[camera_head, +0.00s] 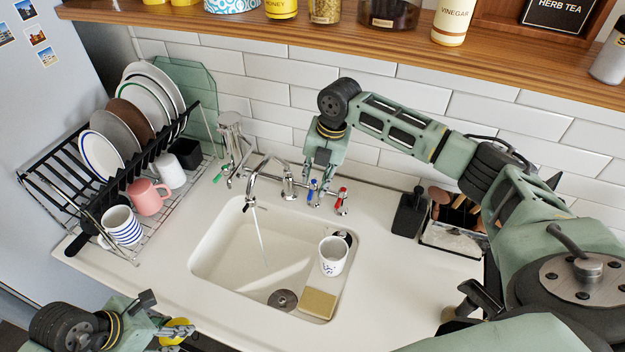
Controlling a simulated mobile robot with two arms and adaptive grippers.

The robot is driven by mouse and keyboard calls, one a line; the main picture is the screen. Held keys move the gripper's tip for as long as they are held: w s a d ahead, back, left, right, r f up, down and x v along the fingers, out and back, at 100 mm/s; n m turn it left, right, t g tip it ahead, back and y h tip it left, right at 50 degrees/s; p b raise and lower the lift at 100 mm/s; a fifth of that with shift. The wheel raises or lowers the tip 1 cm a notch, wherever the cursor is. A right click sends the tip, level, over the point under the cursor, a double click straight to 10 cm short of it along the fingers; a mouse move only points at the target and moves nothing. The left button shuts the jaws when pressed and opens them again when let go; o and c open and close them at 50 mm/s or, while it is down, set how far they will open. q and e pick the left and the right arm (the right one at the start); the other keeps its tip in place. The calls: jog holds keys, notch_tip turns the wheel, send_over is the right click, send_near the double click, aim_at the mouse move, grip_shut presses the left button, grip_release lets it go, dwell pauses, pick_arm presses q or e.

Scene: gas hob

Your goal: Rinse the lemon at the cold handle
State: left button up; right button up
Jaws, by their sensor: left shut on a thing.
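The lemon (177,326) is yellow and shows at the bottom left, below the counter's front edge. My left gripper (172,332) is shut on it, to the left of the sink and apart from it. The blue-marked cold handle (313,191) stands behind the sink. My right gripper (318,176) points down right at it, its fingertips over the blue part; I cannot tell how far its fingers are parted. Water (260,236) runs from the curved spout (250,198) into the white sink basin (215,258).
A red-marked handle (342,203) stands right of the blue one. A white cup (333,256) and a sponge (319,303) sit on the sink's right side. A dish rack (130,250) with plates and mugs fills the left counter. A wooden shelf (330,50) runs above.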

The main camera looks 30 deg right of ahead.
aim_at(311, 192)
jog(key=shift+w+a+f+p, duration=0.1)
jog(key=shift+w+f, duration=0.05)
jog(key=shift+f, duration=0.55)
jog(key=shift+w+a+f+p, duration=0.1)
jog(key=shift+a+f+p, duration=0.05)
jog(key=shift+f, duration=0.6)
jog(key=shift+w+a+f+p, duration=0.1)
jog(key=shift+w+f, duration=0.05)
jog(key=shift+f, duration=0.55)
jog(key=shift+c, duration=0.4)
